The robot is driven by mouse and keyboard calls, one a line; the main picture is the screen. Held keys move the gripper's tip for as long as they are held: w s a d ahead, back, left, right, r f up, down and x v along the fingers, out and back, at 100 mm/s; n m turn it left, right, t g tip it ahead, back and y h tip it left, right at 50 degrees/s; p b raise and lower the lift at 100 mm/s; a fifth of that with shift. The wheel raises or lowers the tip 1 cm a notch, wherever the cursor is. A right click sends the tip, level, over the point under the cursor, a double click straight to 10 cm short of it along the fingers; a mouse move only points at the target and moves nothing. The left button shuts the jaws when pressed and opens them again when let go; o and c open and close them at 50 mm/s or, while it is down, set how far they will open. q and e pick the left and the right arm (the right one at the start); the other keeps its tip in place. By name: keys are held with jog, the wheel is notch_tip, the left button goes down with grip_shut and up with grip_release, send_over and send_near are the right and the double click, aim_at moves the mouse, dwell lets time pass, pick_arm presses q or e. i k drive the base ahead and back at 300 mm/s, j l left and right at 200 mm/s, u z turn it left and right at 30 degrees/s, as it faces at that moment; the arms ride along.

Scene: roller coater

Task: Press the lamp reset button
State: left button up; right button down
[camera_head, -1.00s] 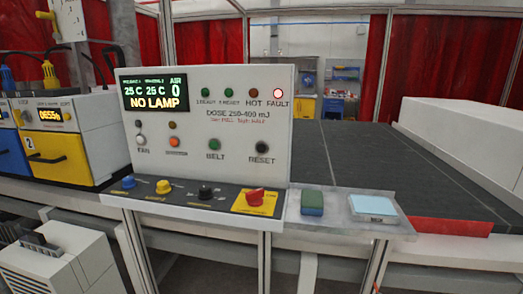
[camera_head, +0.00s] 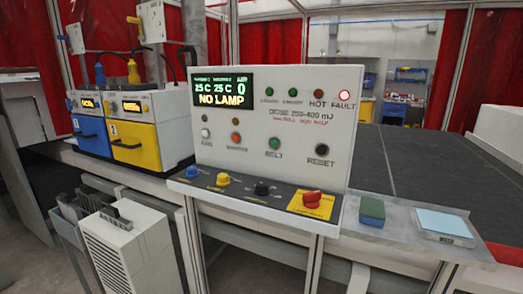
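The white control panel (camera_head: 290,127) stands in the middle of the head view. Its black round reset button (camera_head: 321,150) is at the right of the lower row, above the label RESET. The display (camera_head: 222,88) reads "NO LAMP", with "25 C 25 C" and a 0. The fault light (camera_head: 344,97) at the upper right glows red. The green belt button (camera_head: 274,143) is left of the reset button. A red knob (camera_head: 312,199) sits on a yellow plate below. Neither of my grippers is in view.
A metal shelf (camera_head: 400,225) at right holds a green-blue block (camera_head: 372,210) and a light blue pad (camera_head: 446,222). A dark conveyor belt (camera_head: 430,165) lies behind. Blue and yellow units (camera_head: 134,145) stand left, with a white vented box (camera_head: 125,250) below.

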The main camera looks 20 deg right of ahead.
aim_at(321, 150)
jog(key=l+u, duration=0.1)
jog(key=u, duration=0.8)
jog(key=k+l, duration=0.65)
jog(key=l, duration=0.2)
